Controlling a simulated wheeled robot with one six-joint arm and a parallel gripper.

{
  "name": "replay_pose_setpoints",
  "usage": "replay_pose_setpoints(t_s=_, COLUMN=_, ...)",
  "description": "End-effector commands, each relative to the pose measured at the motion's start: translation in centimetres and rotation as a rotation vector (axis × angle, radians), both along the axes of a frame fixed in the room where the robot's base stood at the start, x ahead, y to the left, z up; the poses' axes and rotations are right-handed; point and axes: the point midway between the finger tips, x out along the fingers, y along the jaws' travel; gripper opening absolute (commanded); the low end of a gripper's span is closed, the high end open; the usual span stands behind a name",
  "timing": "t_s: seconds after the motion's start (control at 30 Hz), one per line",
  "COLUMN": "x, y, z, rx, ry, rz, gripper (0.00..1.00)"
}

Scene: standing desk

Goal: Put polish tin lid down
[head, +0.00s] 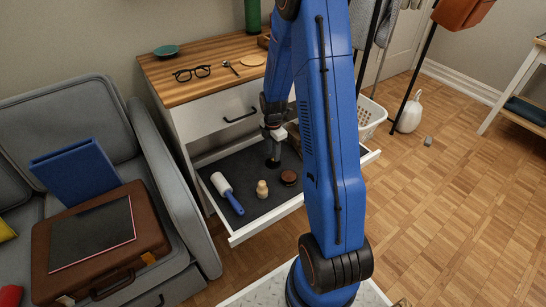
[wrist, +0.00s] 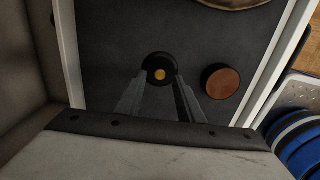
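The polish tin lid (wrist: 160,72) is a round black disc with a yellow centre in the wrist view. It is between the fingertips of my gripper (wrist: 160,80), which appear closed on its sides. In the head view my gripper (head: 272,160) points down into the open drawer, with its tips low near the dark liner; the lid is hard to make out there. The polish tin (wrist: 221,82), round with a brown top, stands apart on the liner, to the right of the lid. It also shows in the head view (head: 288,177).
The open drawer (head: 268,219) has white walls and a dark liner. Glasses (head: 192,73) are on the wooden top above. A grey sofa (head: 166,180) stands at the left.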

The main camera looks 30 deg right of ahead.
Motion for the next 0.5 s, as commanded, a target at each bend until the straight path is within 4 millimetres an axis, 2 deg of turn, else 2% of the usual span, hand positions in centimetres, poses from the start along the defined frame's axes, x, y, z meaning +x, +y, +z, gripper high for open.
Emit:
replay_pose_setpoints(t_s=0.03, x=0.1, y=0.0, z=1.1, rx=-0.001, ry=-0.004, rz=0.000, gripper=0.34)
replay_pose_setpoints(t_s=0.3, x=0.1, y=0.0, z=5.9, rx=-0.001, ry=-0.004, rz=0.000, gripper=0.34)
replay_pose_setpoints(t_s=0.5, x=0.0, y=0.0, z=8.2, rx=-0.001, ry=-0.002, rz=0.000, gripper=0.34)
